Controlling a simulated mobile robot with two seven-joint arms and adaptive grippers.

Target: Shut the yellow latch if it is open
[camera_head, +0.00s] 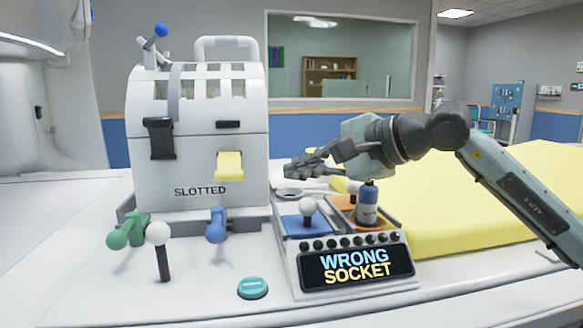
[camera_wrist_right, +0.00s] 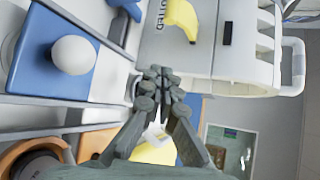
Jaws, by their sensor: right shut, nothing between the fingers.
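The yellow latch (camera_head: 229,166) is on the front of the white box (camera_head: 190,160), right of the black latch and above the word SLOTTED. It juts out from the box face. In the wrist view the yellow latch (camera_wrist_right: 183,17) shows at the top as a curved tab; I cannot tell for sure if it is open. My right gripper (camera_head: 292,169) is right of the box, apart from the latch, its fingers pointing left. In the wrist view my right gripper (camera_wrist_right: 158,78) has its fingertips together and holds nothing. My left gripper is not in view.
A black latch (camera_head: 159,138) is on the box's left. Green (camera_head: 128,232) and blue (camera_head: 216,226) handles and a white-knobbed lever (camera_head: 158,234) stand in front. A console (camera_head: 355,270) reading WRONG SOCKET, with a blue-grey cylinder (camera_head: 367,206) behind it, is below my right gripper.

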